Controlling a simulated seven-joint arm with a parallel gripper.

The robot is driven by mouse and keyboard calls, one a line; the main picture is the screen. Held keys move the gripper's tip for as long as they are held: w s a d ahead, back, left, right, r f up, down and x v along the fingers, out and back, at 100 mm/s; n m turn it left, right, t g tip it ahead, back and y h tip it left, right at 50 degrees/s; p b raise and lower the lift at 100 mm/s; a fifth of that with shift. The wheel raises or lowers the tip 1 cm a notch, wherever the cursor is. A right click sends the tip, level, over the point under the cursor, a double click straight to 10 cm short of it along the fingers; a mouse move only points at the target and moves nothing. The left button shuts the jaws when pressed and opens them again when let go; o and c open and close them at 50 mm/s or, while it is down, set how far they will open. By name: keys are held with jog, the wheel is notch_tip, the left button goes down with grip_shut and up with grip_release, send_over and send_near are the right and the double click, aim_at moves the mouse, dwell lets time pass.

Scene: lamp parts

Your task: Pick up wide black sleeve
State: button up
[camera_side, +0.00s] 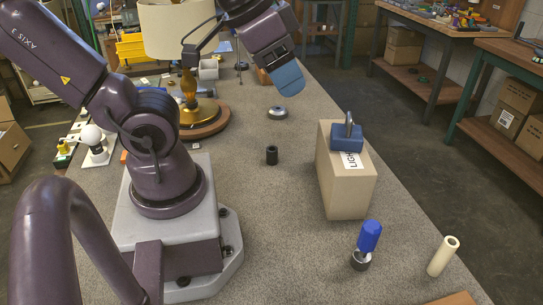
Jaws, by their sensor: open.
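The wide black sleeve (272,155) is a short dark cylinder standing upright on the grey speckled bench, left of the cardboard box. My gripper (288,80) is the blue-tipped end of the arm at the top middle. It is high above the bench and well apart from the sleeve, which shows in full below it in the picture. The gripper is open. Its fingers are seen mostly edge-on, so the gap between them is hidden.
A tall box (345,190) with a blue block (347,138) on top stands right of the sleeve. A silver disc (277,112) lies behind it. A blue-handled part (366,245) and a cream tube (442,256) stand front right. A lamp (190,90) stands back left.

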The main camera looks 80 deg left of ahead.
jog(key=w+a+f+t, duration=0.35)
jog(key=w+f, duration=0.35)
jog(key=w, duration=0.5)
jog(key=m+g+y, duration=0.3)
jog(key=m+y, duration=0.7)
send_over(272, 150)
jog(key=w+d, duration=0.4)
jog(key=d, duration=0.2)
notch_tip(272, 150, down, 18)
jog(key=s+f+m, duration=0.1)
jog(key=s+m, duration=0.1)
jog(key=m, duration=0.2)
jog(key=s+a+f+m+y, duration=0.1)
jog(key=s+f+m, duration=0.1)
jog(key=m, duration=0.2)
jog(key=s+f+m+t, duration=0.1)
jog(key=s+f+m, duration=0.1)
jog(key=m, duration=0.3)
jog(key=shift+a+f, duration=0.25)
jog(key=shift+a, duration=0.15)
jog(key=shift+s+a+f+m+y, duration=0.2)
jog(key=shift+s+a+m+y, duration=0.1)
jog(key=shift+m, duration=0.4)
jog(key=x, duration=0.7)
jog(key=shift+w+f, duration=0.1)
jog(key=c, duration=1)
